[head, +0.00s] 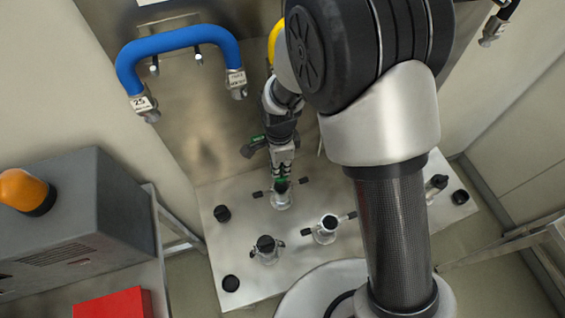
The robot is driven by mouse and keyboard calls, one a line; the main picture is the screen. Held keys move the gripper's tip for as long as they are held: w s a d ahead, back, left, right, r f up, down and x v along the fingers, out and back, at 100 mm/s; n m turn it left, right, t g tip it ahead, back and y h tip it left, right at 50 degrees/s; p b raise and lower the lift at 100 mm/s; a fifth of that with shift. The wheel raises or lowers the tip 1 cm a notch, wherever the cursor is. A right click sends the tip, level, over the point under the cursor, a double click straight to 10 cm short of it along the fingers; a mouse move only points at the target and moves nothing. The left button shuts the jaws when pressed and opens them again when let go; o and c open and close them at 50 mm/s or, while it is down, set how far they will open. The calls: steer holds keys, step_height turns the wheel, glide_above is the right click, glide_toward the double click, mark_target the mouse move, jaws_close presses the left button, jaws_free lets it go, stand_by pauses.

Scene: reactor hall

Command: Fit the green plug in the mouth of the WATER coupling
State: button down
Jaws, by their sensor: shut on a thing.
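My gripper (283,162) points down at the back part of the metal panel (325,272). It is shut on the green plug (281,180), of which only a small green part shows below the fingers. The plug is at or just above the mouth of a metal coupling (281,200) with side levers. I cannot tell whether it is inside the mouth. No WATER label is readable on the couplings, so I cannot tell from this view which one is named so.
An open-mouthed coupling (326,229) and a dark-capped coupling (266,248) stand nearer on the panel, with black caps (231,283) around. A blue hose (178,42) hangs at the back left. A grey box with an orange lamp (25,190) stands left.

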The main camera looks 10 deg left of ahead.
steer(key=shift+w+d+f+b, duration=0.1)
steer(key=shift+d+f+b, duration=0.1)
steer(key=shift+f+b, duration=0.25)
steer(key=shift+a+f+b, duration=0.1)
steer(key=shift+f+b, duration=2.6)
steer(key=shift+f, duration=1.5)
steer(key=c, duration=1.5)
jaws_free()
steer(key=shift+c, duration=0.2)
step_height(320, 180, up, 12)
steer(key=shift+r, duration=0.1)
